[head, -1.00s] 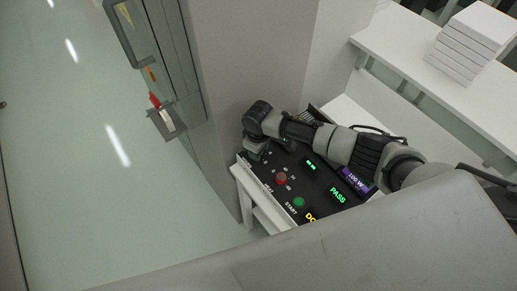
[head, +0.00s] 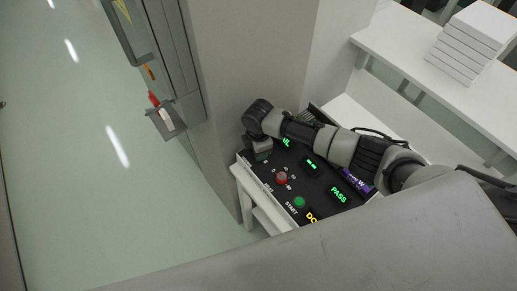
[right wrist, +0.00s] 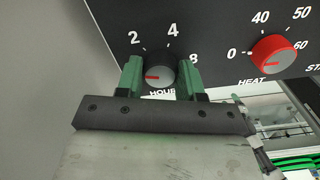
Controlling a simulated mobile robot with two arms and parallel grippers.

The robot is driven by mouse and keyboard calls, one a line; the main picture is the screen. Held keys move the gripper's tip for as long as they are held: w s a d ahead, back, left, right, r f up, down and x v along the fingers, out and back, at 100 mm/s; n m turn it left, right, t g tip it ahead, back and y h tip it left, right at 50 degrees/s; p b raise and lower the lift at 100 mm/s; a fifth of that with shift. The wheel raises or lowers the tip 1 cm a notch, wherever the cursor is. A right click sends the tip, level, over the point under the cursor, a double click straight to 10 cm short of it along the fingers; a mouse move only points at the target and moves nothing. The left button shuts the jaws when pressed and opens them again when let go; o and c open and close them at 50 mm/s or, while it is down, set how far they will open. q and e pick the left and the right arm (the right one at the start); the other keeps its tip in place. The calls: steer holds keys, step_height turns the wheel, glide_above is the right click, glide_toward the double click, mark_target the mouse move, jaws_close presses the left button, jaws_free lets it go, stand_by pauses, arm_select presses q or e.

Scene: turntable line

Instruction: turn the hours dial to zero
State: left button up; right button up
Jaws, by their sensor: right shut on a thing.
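The hours dial (right wrist: 162,72) is a dark grey knob with a red pointer mark, seen in the right wrist view. Its mark points left, slightly downward. The printed 2, 4 and 8 show around it; the zero does not show, and the left finger covers part of that side. My right gripper (right wrist: 160,80) is shut on the dial, with one green finger on each side. In the head view my right gripper (head: 259,153) is at the far left corner of the black panel (head: 319,178), and the dial is hidden there. My left gripper is not in view.
The red heat dial (right wrist: 275,55) sits right of the hours dial, its pointer near 0. A green start button (head: 299,202) and a lit PASS display (head: 338,195) are on the panel. A grey pillar (head: 235,60) stands close behind the gripper. White boxes (head: 470,45) are stacked at upper right.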

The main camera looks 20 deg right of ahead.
steer(key=shift+n, duration=1.5)
steer(key=shift+r, duration=0.1)
steer(key=o, duration=0.9)
step_height(320, 180, up, 11)
steer(key=shift+f+b, duration=0.15)
steer(key=shift+b, duration=1)
steer(key=shift+f, duration=0.1)
